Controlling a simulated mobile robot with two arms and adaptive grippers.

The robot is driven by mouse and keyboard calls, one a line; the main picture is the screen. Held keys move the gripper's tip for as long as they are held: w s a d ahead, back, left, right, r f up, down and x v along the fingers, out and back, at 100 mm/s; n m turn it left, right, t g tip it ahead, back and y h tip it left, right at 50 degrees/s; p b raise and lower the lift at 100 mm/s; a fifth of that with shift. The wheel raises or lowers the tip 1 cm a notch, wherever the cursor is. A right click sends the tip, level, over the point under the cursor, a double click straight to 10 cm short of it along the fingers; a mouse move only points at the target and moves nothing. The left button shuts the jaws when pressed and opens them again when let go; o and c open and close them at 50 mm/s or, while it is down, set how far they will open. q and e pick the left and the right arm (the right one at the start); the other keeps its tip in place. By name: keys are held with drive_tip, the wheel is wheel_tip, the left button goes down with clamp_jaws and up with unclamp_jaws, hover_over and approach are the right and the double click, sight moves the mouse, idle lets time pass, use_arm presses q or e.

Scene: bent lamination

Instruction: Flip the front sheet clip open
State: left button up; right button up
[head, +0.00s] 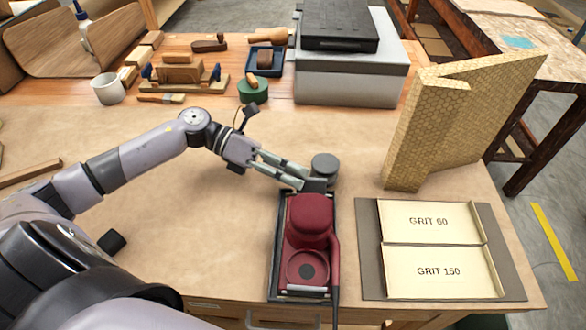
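A dark red sander (309,222) lies in a dark, narrow tray (274,262) near the table's front edge. A pale metal bar (306,289) crosses the sander's near end; it looks like a sheet clip and lies low, as far as I can tell. My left gripper (306,180) reaches in from the upper left to the sander's far end. Its two pale fingers end close to a small dark part there, and I cannot tell whether they touch it. The gap between the fingertips is unclear. My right gripper is not in view.
A grey cylinder (324,168) stands just beyond the fingertips. Sheets marked GRIT 60 (428,221) and GRIT 150 (437,271) lie on a grey board to the right. A bent patterned panel (455,110) stands behind them. The paper-covered table (150,215) left of the tray is mostly clear.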

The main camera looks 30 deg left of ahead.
use_arm(q)
drive_tip(key=shift+s+d+r, duration=0.15)
drive_tip(key=shift+d, duration=0.5)
drive_tip(key=shift+o, duration=0.4)
drive_tip(key=shift+a, duration=0.1)
drive_tip(key=shift+c, duration=0.6)
clamp_jaws()
drive_tip(key=shift+a, duration=0.15)
drive_tip(key=shift+o, duration=0.9)
unclamp_jaws()
drive_tip(key=shift+c, duration=0.7)
